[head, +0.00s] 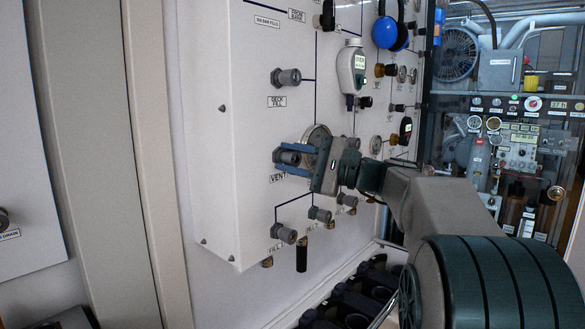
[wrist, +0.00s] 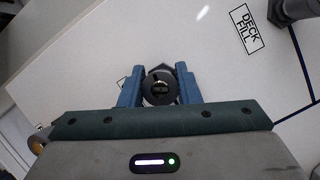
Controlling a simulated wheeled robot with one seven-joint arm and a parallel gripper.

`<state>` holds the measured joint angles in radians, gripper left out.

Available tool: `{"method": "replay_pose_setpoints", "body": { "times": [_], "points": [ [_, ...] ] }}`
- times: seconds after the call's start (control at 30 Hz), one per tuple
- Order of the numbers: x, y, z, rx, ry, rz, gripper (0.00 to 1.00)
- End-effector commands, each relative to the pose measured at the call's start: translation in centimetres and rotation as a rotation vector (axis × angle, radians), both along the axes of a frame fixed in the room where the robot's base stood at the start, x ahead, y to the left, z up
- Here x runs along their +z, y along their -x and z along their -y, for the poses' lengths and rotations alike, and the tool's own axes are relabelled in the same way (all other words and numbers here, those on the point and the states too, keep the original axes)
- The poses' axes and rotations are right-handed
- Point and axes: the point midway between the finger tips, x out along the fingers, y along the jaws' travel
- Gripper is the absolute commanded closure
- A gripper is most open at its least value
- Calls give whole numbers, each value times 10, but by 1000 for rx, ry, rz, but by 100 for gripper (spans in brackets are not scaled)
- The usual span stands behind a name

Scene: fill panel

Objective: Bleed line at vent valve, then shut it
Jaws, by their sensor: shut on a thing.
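The vent valve (head: 289,157) is a dark round knob on the white fill panel (head: 240,200), above the label "VENT" (head: 278,178). My gripper (head: 290,158) has its two blue fingers on either side of the knob, shut on it. In the wrist view the vent valve (wrist: 160,86) sits between the blue fingers of my gripper (wrist: 160,88), with a slotted round face towards the camera. The label beside it is mostly hidden by a finger there. I cannot tell from these frames whether the valve is turned open or shut.
The deck fill knob (head: 286,77) is above the vent valve, and fill knobs (head: 284,233) are below it. A round gauge (head: 318,140) is partly hidden behind my gripper.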

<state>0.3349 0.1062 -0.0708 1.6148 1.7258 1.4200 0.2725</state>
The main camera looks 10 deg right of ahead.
Motion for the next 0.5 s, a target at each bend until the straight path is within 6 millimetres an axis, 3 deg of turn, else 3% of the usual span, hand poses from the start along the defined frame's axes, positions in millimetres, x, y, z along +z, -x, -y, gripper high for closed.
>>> {"method": "replay_pose_setpoints", "body": {
  "times": [0.5],
  "points": [
    [-3, 0, 0, -1, 398, 291, 93]
  ]
}}
